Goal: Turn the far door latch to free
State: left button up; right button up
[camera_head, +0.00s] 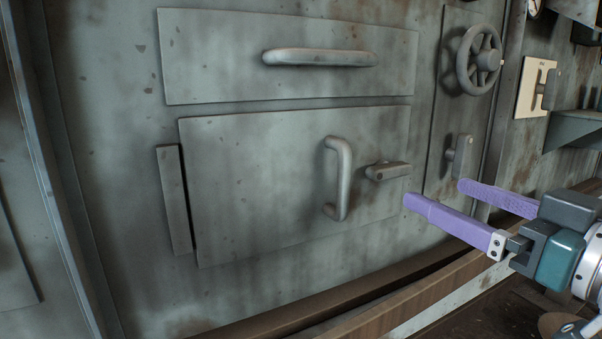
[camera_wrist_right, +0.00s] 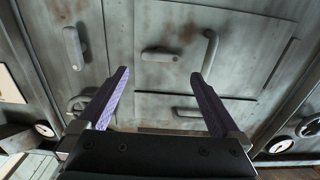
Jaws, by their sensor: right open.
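A grey door (camera_head: 260,180) with a vertical bar handle (camera_head: 338,178) is set in the worn metal wall, and it looks closed. A small latch (camera_head: 388,171) lies roughly level at the door's right edge. In the right wrist view, which is turned over, the latch (camera_wrist_right: 160,54) shows beyond the gap between the fingers. My right gripper (camera_head: 435,191) is open and empty, with two purple fingers. Its tips are close to the latch, to its lower right, apparently not touching it. My left gripper is out of view.
A drawer front with a bar handle (camera_head: 320,57) is above the door. To the right, a panel carries a handwheel (camera_head: 479,60) and an upright lever (camera_head: 458,155). A rusty ledge (camera_head: 400,290) runs along the bottom. A cream switch plate (camera_head: 535,87) is farther right.

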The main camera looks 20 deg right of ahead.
aim_at(395, 173)
jog(key=w, duration=0.8)
jog(key=shift+w+a+p, duration=0.1)
jog(key=shift+a+p, duration=0.2)
jog(key=shift+p, duration=0.05)
jog(key=c, duration=1.1)
